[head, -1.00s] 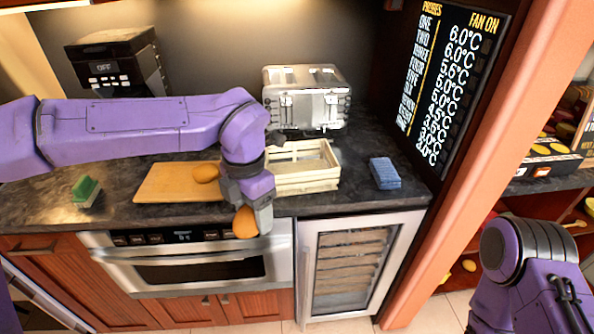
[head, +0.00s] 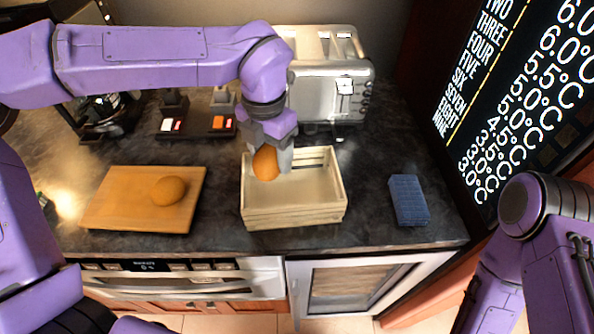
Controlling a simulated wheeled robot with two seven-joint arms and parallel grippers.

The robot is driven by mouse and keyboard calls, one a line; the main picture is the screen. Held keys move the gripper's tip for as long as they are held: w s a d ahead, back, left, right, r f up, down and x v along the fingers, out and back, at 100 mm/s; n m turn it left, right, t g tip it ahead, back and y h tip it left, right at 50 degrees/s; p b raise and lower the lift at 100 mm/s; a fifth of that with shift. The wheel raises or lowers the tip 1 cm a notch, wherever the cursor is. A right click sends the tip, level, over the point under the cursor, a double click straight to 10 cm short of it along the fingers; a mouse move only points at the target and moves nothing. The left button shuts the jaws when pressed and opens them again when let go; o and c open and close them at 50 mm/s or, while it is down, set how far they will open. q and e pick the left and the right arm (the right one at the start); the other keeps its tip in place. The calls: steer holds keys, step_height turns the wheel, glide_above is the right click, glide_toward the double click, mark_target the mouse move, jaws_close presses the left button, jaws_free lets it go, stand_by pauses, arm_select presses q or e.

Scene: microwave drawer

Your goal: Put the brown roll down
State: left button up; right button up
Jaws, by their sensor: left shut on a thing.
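The brown roll (head: 265,163) is held between the fingers of my left gripper (head: 272,160). It is over the left back part of the pale wooden crate (head: 294,217); I cannot tell whether it touches the crate. A second brown roll (head: 169,190) lies on the wooden cutting board (head: 112,210) to the left of the crate. My right arm shows at the right edge, but its gripper is out of view.
A silver toaster (head: 327,97) stands behind the crate. A blue sponge-like block (head: 408,200) lies to the right on the dark counter (head: 374,229). Small items with red and orange labels (head: 197,123) stand behind the board. Counter between crate and blue block is clear.

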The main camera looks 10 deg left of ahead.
mark_target(266, 158)
arm_select(q)
steer(key=f, duration=0.1)
steer(key=s+f, duration=0.1)
steer(key=f, duration=0.1)
steer(key=shift+f+p, duration=0.15)
steer(key=shift+p, duration=0.15)
steer(key=shift+s+a+f, duration=0.1)
steer(key=shift+s+f, duration=0.85)
steer(key=shift+f, duration=0.05)
steer(key=f, duration=0.1)
steer(key=w+f, duration=0.1)
steer(key=f, duration=0.2)
steer(key=shift+w+f+p, duration=0.1)
steer(key=shift+w+p, duration=0.25)
steer(key=shift+w, duration=0.05)
steer(key=shift+s, duration=0.4)
steer(key=o, duration=0.8)
steer(key=shift+w+f, duration=0.1)
steer(key=shift+w, duration=0.1)
steer(key=shift+r, duration=0.4)
step_height(266, 158, up, 12)
steer(key=shift+f+b, duration=0.1)
steer(key=shift+b, duration=0.4)
arm_select(e)
steer(key=shift+s+r, duration=0.25)
steer(key=shift+s, duration=0.35)
